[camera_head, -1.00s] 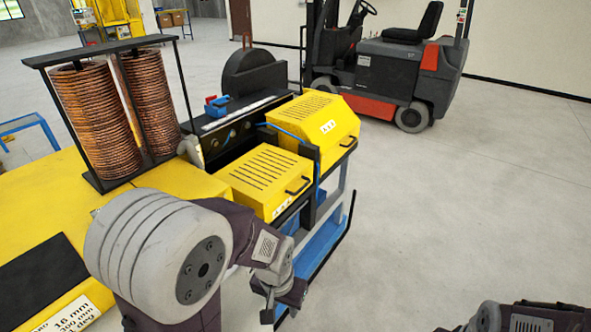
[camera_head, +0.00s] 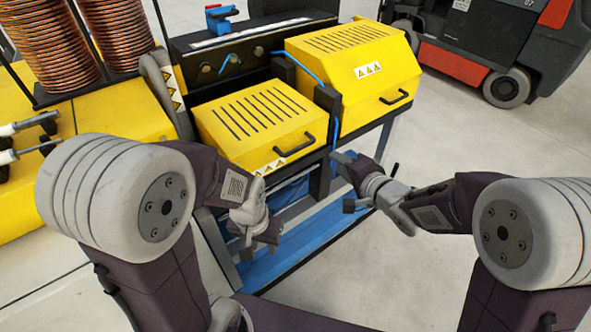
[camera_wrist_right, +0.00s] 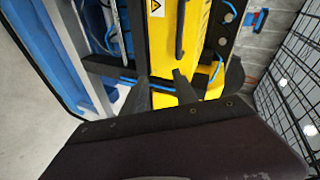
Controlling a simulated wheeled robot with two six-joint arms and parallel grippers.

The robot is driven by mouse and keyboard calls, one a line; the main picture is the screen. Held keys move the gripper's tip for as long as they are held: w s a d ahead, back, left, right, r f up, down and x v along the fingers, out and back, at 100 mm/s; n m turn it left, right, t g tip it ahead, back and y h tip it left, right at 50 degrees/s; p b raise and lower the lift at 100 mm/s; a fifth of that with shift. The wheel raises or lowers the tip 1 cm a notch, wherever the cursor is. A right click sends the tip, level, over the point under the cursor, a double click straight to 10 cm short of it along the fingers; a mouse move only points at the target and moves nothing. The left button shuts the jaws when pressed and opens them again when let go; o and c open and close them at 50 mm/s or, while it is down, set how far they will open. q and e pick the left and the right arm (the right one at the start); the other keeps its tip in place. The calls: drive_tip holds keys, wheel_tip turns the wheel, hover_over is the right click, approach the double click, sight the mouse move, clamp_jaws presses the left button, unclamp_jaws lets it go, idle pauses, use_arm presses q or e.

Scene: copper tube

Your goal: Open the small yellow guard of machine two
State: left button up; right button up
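The small yellow guard (camera_head: 255,125) of the machine is a slotted box lid, lying closed at the machine's front. Its black bar handle (camera_head: 297,147) is on the front right side. My right gripper (camera_head: 347,183) is open and empty, in front of the machine, to the right of and a little below that handle, not touching it. In the right wrist view its two fingers (camera_wrist_right: 162,90) are apart, facing a yellow guard front (camera_wrist_right: 190,55) with a black handle (camera_wrist_right: 180,30). My left gripper (camera_head: 260,242) hangs below the small guard, apart from it; its fingers look spread and empty.
A larger yellow guard (camera_head: 352,55) with its own handle (camera_head: 395,97) stands to the right, behind a black post (camera_head: 328,100) and blue hose. Copper coils (camera_head: 50,45) stand at left. A forklift (camera_head: 490,60) is behind at right. The floor at right is clear.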

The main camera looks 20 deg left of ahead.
sight(297, 148)
drive_tip(key=w+a+y, duration=0.1)
drive_tip(key=a, duration=0.3)
drive_tip(key=w+a+y+b, duration=0.1)
drive_tip(key=a, duration=0.3)
drive_tip(key=w+a+f+m+y, duration=0.1)
drive_tip(key=a, duration=0.3)
drive_tip(key=shift+w+a+g+y, duration=0.25)
drive_tip(key=shift+w+g+y, duration=0.05)
clamp_jaws()
idle(0.9)
